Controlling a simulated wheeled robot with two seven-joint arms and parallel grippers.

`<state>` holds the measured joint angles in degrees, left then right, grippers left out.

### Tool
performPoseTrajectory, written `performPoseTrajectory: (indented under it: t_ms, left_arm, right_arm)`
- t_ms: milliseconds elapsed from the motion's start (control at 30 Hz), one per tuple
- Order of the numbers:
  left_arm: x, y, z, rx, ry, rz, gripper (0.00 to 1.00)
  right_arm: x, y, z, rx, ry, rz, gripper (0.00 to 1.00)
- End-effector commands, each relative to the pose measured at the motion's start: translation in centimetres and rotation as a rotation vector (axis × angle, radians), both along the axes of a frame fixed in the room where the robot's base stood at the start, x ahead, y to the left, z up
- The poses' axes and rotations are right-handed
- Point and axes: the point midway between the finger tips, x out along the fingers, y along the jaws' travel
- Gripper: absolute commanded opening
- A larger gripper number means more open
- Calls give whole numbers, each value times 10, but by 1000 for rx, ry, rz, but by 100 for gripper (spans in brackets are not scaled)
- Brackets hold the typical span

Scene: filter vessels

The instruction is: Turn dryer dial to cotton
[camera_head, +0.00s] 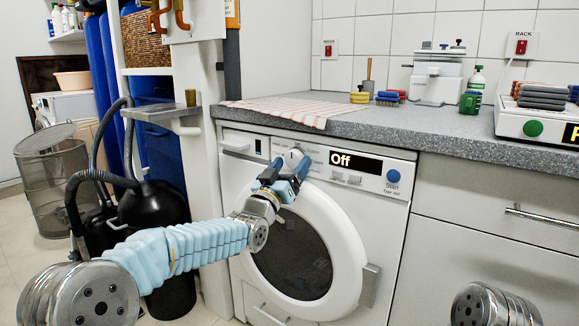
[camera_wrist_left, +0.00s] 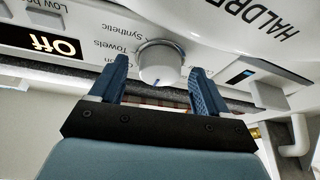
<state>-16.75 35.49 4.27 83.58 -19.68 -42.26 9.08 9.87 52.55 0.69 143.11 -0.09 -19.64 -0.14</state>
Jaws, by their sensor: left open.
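The dryer (camera_head: 230,185) is a white front-loader under the grey counter, with a round door. Its display (camera_head: 356,161) reads "Off"; the display also shows in the left wrist view (camera_wrist_left: 40,43). The white dial (camera_wrist_left: 160,64) sits on the control panel, with "Synthetic" and "Towels" printed beside it. My left gripper (camera_head: 281,175) is in front of the panel. In the left wrist view its blue fingers (camera_wrist_left: 159,82) are open, one on each side of the dial. I cannot tell whether they touch it. The head view shows the dial only partly behind the gripper.
A blue Start button (camera_head: 393,176) is right of the display. A striped cloth (camera_head: 290,108) and small items lie on the counter (camera_head: 390,117). Black canisters and hoses (camera_head: 150,205) stand left of the dryer. A drawer handle (camera_head: 540,217) sticks out at right.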

Motion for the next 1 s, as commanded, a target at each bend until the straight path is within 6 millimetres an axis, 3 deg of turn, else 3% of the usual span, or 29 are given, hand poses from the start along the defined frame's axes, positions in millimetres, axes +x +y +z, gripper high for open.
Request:
performPoseTrajectory:
  t_ms: [167, 500, 1000]
  left_arm:
    - [0, 0, 0, 0, 0, 0, 73]
    - [0, 0, 0, 0, 0, 0, 21]
    - [1, 3, -4, 117, -87, 3, 21]
  right_arm:
    - [0, 0, 0, 0, 0, 0, 100]
    - [0, 0, 0, 0, 0, 0, 100]
    - [1, 0, -19, 1, -3, -1, 100]
